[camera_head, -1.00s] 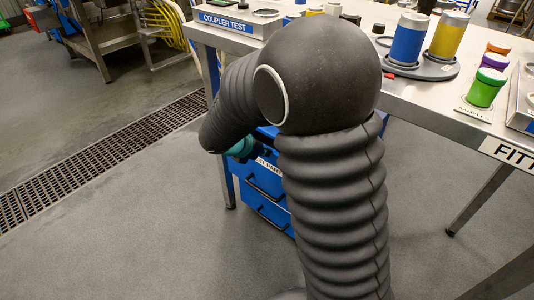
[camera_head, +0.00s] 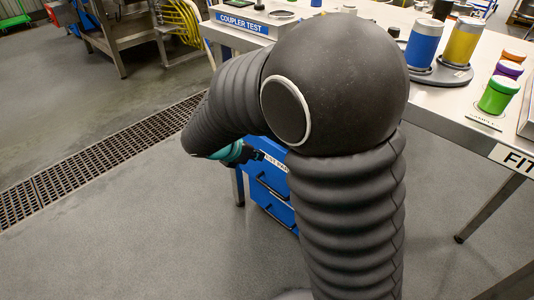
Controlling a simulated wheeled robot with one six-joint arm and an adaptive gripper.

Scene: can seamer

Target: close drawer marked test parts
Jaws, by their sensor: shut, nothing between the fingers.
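The blue drawer unit (camera_head: 270,212) stands under the steel table, partly hidden behind my arm. Its upper drawer carries a white label (camera_head: 275,162) of which only part of the lettering shows. Below it are drawers with dark bar handles (camera_head: 272,187). My gripper (camera_head: 258,156) is at the end of my arm, dark with a teal band behind it, right at the labelled drawer front. It is shut with nothing in it. Whether it touches the drawer, and how far that drawer stands out, I cannot tell.
A floor drain grate (camera_head: 100,160) runs at left. The floor left of the drawers is clear.

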